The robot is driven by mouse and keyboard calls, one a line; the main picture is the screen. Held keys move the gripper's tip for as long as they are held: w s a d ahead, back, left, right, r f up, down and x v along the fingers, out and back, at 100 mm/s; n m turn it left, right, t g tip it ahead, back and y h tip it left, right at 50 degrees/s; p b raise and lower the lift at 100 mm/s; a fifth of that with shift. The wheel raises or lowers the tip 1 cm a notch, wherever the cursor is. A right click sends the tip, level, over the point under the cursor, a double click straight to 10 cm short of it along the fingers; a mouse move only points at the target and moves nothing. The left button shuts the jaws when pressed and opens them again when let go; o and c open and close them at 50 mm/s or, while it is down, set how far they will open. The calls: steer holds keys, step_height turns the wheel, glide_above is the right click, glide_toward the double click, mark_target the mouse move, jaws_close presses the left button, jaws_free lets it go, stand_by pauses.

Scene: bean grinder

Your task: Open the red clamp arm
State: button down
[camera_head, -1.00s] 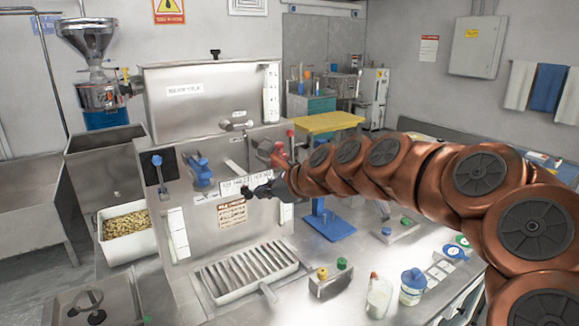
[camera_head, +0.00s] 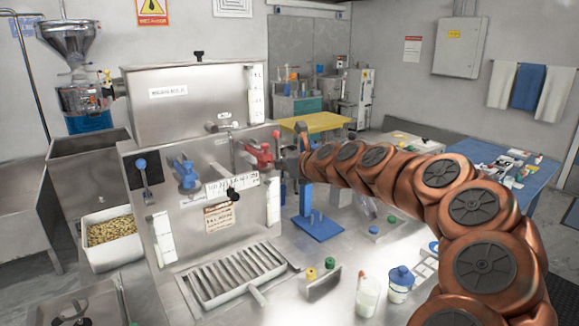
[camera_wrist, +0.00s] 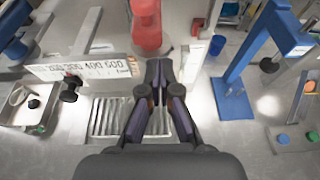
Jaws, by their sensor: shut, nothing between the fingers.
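The red clamp arm (camera_head: 262,153) is on the upper right of the steel machine's front panel in the head view. In the wrist view its red body (camera_wrist: 148,30) stands at the top, straight ahead of the fingertips. My gripper (camera_wrist: 160,72) is shut and empty. Its dark fingertips appear just below the red part in the picture, with a visible gap. In the head view the end of my arm is right of the red clamp arm, and the fingers cannot be made out.
A blue clamp (camera_head: 186,174) sits left of the red one. A blue stand (camera_head: 317,226) rises close to the right of my wrist. A scale bar with a black knob (camera_wrist: 70,88) lies left of my fingers. A slotted drain tray (camera_head: 232,272) lies below.

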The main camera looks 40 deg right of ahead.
steer(key=shift+x, duration=1.85)
